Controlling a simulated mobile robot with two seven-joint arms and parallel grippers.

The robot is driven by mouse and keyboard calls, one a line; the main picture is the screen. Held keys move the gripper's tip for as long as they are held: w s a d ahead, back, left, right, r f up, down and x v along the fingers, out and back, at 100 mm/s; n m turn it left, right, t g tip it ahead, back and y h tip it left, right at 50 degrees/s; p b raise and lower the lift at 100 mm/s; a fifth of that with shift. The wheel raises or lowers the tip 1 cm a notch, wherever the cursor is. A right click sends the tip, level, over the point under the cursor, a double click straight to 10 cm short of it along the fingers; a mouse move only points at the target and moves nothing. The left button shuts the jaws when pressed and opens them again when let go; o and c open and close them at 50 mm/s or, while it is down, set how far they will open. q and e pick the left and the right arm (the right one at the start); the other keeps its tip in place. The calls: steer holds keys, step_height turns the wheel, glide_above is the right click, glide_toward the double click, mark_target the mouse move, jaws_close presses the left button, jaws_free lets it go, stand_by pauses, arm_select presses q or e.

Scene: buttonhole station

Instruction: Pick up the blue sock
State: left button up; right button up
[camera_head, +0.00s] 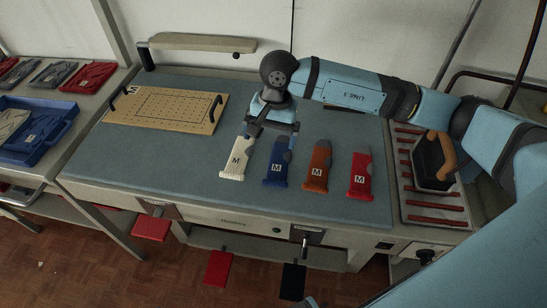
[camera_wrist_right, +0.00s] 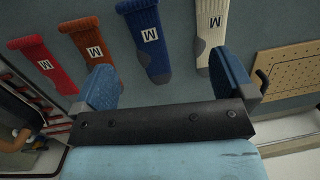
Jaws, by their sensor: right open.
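The blue sock (camera_head: 275,174), with grey patches and a white M label, lies flat on the grey-blue work mat, second from the left in a row. It also shows in the right wrist view (camera_wrist_right: 150,38), running down between the fingers. My right gripper (camera_head: 270,136) is open and empty, above the far end of the blue sock. In the right wrist view its two blue fingers (camera_wrist_right: 166,72) stand wide apart, with the blue sock's grey end between them. I cannot tell the exact height above the sock. My left gripper is not in view.
A white sock (camera_head: 235,165) lies close left; an orange sock (camera_head: 318,168) and a red sock (camera_head: 361,176) lie right. A perforated wooden board (camera_head: 165,110) is at the mat's left. An iron (camera_head: 432,163) stands at the right. A blue tray (camera_head: 60,125) is far left.

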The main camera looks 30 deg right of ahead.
steer(key=w+d+h, duration=0.2)
steer(key=d, duration=0.1)
glide_above(279, 161)
steer(key=shift+n+t, duration=0.3)
steer(key=shift+t, duration=0.1)
step_height(279, 161, down, 6)
steer(key=shift+a+f+p, duration=0.1)
steer(key=shift+f+p, duration=0.1)
steer(key=shift+p, duration=0.25)
steer(key=shift+s+f+p, duration=0.1)
steer(key=shift+f+p, duration=0.55)
steer(key=shift+f, duration=2.45)
steer(key=c, duration=0.9)
